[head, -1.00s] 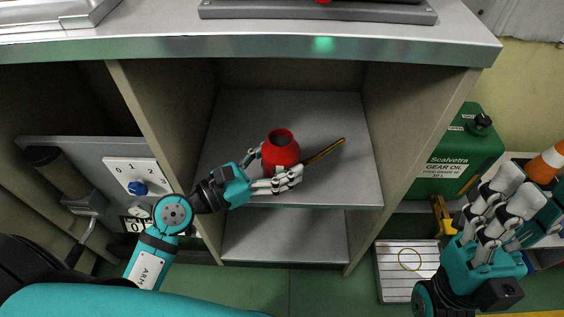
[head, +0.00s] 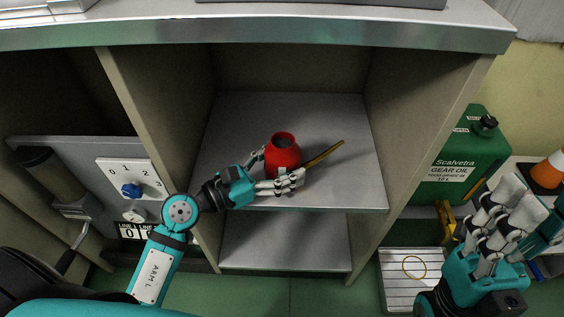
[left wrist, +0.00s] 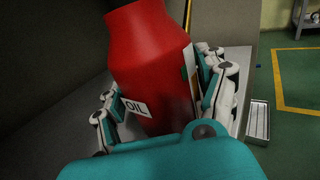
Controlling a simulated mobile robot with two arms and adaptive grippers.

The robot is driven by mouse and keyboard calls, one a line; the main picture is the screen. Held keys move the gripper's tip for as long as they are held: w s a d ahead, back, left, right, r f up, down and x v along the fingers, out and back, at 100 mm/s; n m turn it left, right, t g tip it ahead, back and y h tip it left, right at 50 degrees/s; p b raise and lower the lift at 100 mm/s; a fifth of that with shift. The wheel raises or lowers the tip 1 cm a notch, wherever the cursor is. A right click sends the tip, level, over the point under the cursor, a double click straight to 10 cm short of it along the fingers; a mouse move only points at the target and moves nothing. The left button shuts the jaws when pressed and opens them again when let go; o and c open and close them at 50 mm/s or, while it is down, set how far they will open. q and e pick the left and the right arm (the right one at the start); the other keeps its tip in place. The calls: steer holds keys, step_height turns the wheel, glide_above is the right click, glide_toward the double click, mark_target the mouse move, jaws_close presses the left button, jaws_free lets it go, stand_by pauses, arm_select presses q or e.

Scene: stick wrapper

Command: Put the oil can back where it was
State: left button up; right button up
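The oil can (head: 283,152) is red and round with a narrower neck and a thin brass spout pointing right. It is at the middle shelf (head: 342,180) of the open cabinet; I cannot tell whether its base touches the shelf. My left gripper (head: 277,172) has its fingers around the can from the front left. In the left wrist view, the red can (left wrist: 152,60) sits between the fingers (left wrist: 160,105), with a white OIL label on its side. My right gripper (head: 508,205) is empty, with its fingers apart, at the right outside the cabinet.
A green gear oil canister (head: 462,160) and an orange cone (head: 548,168) stand right of the cabinet. A ribbed tray (head: 398,287) with a yellow ring lies on the floor. The cabinet divider (head: 150,125) and worktop edge (head: 300,37) bound the shelf space. The lower shelf (head: 285,243) is clear.

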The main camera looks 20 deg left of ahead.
arm_select(q)
steer(key=o, duration=0.3)
